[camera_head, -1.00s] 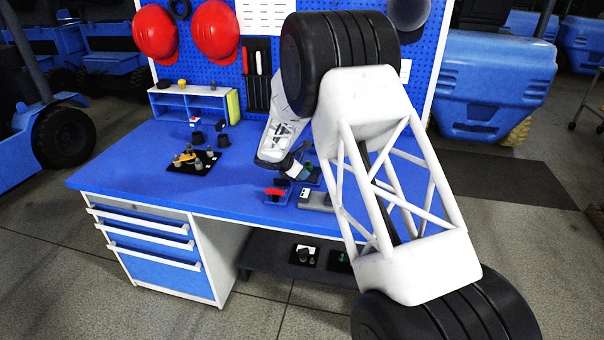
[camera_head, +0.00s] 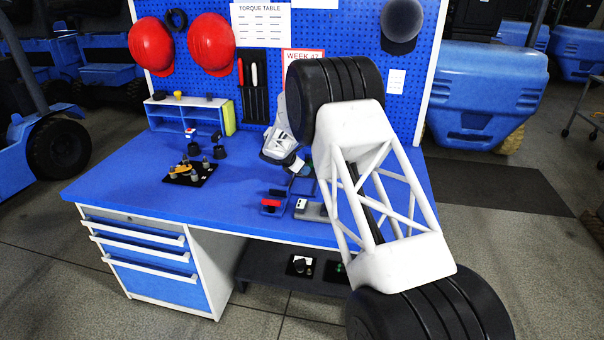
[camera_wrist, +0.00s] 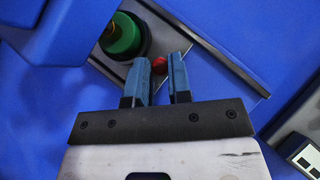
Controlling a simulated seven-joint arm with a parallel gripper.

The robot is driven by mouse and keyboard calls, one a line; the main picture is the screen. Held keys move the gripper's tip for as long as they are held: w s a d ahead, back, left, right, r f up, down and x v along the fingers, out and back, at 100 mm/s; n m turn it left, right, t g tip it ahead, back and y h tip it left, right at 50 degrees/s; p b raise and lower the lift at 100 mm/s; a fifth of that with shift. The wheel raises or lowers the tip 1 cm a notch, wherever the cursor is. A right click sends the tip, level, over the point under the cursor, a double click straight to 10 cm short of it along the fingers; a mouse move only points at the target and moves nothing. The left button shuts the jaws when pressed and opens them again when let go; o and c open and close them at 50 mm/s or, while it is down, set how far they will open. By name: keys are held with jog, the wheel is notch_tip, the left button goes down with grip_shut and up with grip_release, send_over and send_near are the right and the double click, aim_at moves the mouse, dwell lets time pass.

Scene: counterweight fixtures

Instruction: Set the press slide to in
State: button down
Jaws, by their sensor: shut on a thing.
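In the wrist view, the two blue fingers of my gripper (camera_wrist: 160,82) stand on either side of a small red knob (camera_wrist: 159,66) and are closed on it. The knob sits over a grey plate (camera_wrist: 185,40), which looks like the press slide's fixture. A green cylinder with a black collar (camera_wrist: 121,36) stands on the plate, just left of the knob. In the head view, my gripper (camera_head: 297,165) is low over the bench, and the fixture (camera_head: 303,186) is mostly hidden behind it and my arm. Whether the slide is in or out cannot be told.
A red-handled fixture (camera_head: 270,204) and a grey fixture with a white label (camera_head: 313,211) stand in front of my gripper. A black board with several pegs (camera_head: 190,174) lies to the left. A blue block (camera_wrist: 50,30) fills the wrist view's upper left. The bench's left front is clear.

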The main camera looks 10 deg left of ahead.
jog(key=shift+w+r, duration=0.15)
jog(key=shift+w, duration=0.05)
jog(key=c, duration=1.1)
grip_release()
jog(key=shift+v, duration=3.9)
